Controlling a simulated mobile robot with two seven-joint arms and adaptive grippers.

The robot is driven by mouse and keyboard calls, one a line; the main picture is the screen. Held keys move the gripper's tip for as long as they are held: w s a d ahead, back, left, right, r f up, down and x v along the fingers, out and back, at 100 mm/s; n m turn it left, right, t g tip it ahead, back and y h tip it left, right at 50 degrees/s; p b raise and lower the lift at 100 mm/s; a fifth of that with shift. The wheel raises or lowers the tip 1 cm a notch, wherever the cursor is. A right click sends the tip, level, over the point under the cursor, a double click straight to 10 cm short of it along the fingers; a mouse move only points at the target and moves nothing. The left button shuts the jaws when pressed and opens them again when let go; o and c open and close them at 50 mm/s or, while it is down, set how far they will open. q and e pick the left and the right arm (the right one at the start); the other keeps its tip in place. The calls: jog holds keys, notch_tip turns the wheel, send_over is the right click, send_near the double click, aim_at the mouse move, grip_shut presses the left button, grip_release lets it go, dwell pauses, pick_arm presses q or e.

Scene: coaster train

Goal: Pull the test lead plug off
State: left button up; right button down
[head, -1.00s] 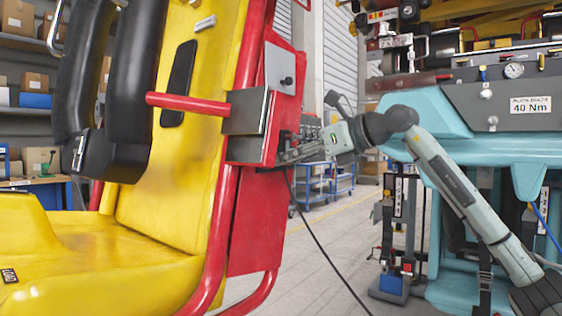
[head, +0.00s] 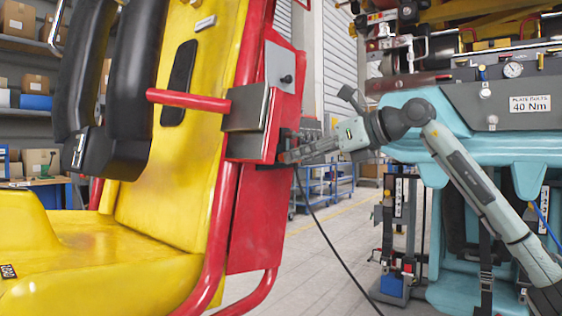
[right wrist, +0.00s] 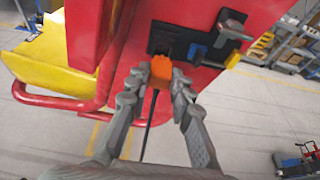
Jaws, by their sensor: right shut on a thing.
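The test lead plug is an orange block (right wrist: 161,69) in the right wrist view, with a black cable (right wrist: 149,130) trailing from it. My right gripper (right wrist: 159,74) is shut on it, one finger on each side. A black socket panel (right wrist: 172,40) on the red seat side lies just beyond the plug. A dark opening shows above the plug; I cannot tell whether its tip is still inside. In the head view my right gripper (head: 284,156) is at the red side of the seat, and the cable (head: 330,237) hangs to the floor. My left gripper is not in view.
A blue connector (right wrist: 197,53) and a yellow-ended part (right wrist: 233,58) sit right of the plug on the panel. The yellow seat (head: 150,235) with red tubes fills the left. A teal machine (head: 450,105) stands right.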

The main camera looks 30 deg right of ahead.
jog(key=shift+s+d+b, duration=0.2)
jog(key=shift+s+b, duration=0.05)
jog(key=shift+s, duration=0.25)
jog(key=shift+s+d+b, duration=0.2)
jog(key=shift+s+b, duration=0.05)
jog(key=shift+s, duration=0.25)
